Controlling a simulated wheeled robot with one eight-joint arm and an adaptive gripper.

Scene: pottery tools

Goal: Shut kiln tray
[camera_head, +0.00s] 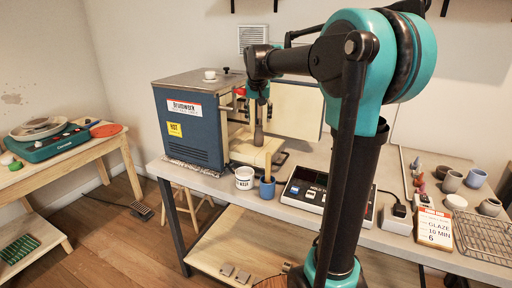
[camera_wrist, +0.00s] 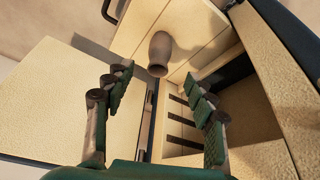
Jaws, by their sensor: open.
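The kiln tray (camera_head: 252,150) is a cream slab sticking out of the front of the blue kiln (camera_head: 190,125). A grey-brown vase (camera_head: 258,136) stands upright on it. In the wrist view the vase (camera_wrist: 160,50) stands on the cream tray (camera_wrist: 205,25), beyond my fingertips. My gripper (camera_head: 258,100) hangs above the tray near the vase. In the wrist view my gripper (camera_wrist: 158,76) is open, with nothing between its fingers. The kiln's open door (camera_head: 295,110) is a cream panel to the right. My arm hides part of the kiln front.
A white mug (camera_head: 244,178) and a blue cup (camera_head: 267,189) stand at the table's front edge, before the tray. Several small pots and a wire rack (camera_head: 485,237) are at the right. A pottery wheel (camera_head: 45,143) is on another table.

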